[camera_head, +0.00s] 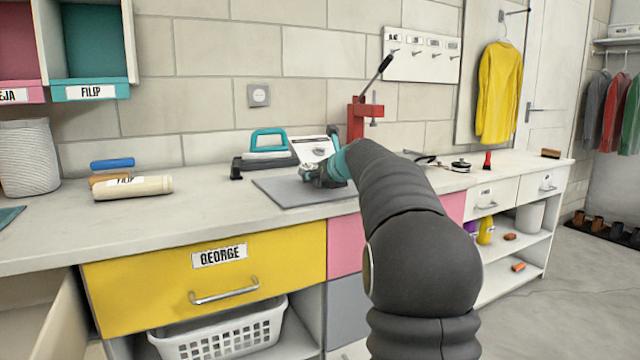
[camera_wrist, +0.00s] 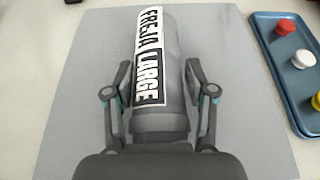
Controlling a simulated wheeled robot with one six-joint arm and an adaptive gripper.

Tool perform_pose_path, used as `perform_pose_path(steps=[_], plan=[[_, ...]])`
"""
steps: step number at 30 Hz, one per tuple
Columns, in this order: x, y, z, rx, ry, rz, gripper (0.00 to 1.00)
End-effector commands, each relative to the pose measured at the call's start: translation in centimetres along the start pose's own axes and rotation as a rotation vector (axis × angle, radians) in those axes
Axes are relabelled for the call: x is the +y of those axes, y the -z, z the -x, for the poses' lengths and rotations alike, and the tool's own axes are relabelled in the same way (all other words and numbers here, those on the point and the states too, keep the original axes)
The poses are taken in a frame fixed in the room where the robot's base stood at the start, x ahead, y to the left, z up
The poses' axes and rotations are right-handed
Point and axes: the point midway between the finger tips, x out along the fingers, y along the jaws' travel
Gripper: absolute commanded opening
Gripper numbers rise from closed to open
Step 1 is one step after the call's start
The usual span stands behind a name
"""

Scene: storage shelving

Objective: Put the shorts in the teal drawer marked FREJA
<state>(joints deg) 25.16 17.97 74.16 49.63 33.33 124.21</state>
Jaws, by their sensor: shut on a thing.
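In the wrist view a dark grey roll (camera_wrist: 178,80) lies lengthwise between my fingers, with a white and black label reading FREJA LARGE. It looks like rolled cloth, but I cannot tell from its shape that it is shorts. My gripper (camera_wrist: 158,72) is shut on it, one finger on each side, over a grey mat (camera_wrist: 75,110). In the head view my gripper (camera_head: 322,172) is low over the same mat (camera_head: 275,190) on the counter, and the roll is hard to make out. No teal drawer marked FREJA is in view.
A yellow drawer (camera_head: 150,275) marked GEORGE is shut. A teal cubby (camera_head: 95,40) marked FILIP hangs upper left.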

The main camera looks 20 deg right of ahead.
Motion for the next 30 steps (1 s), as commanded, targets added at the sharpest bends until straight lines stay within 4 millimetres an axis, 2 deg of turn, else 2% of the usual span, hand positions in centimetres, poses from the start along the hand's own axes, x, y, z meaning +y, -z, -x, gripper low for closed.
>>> perform_pose_path(steps=[2, 13, 14, 16, 17, 26, 30], plan=[[-0.02, 0.85, -0.3, 0.0, 0.001, 0.001, 0.15], [-0.06, 1.07, -0.39, -0.001, 0.001, 0.0, 0.15], [-0.06, 1.05, -0.39, -0.001, 0.001, 0.0, 0.6], [-0.07, 1.03, -0.38, -0.001, 0.001, 0.0, 0.78], [-0.06, 1.03, -0.39, -0.001, 0.001, 0.0, 0.8], [-0.05, 0.94, -0.35, -0.001, 0.001, 0.001, 0.8], [-0.09, 0.71, 0.44, -0.002, 0.002, 0.001, 0.8]])
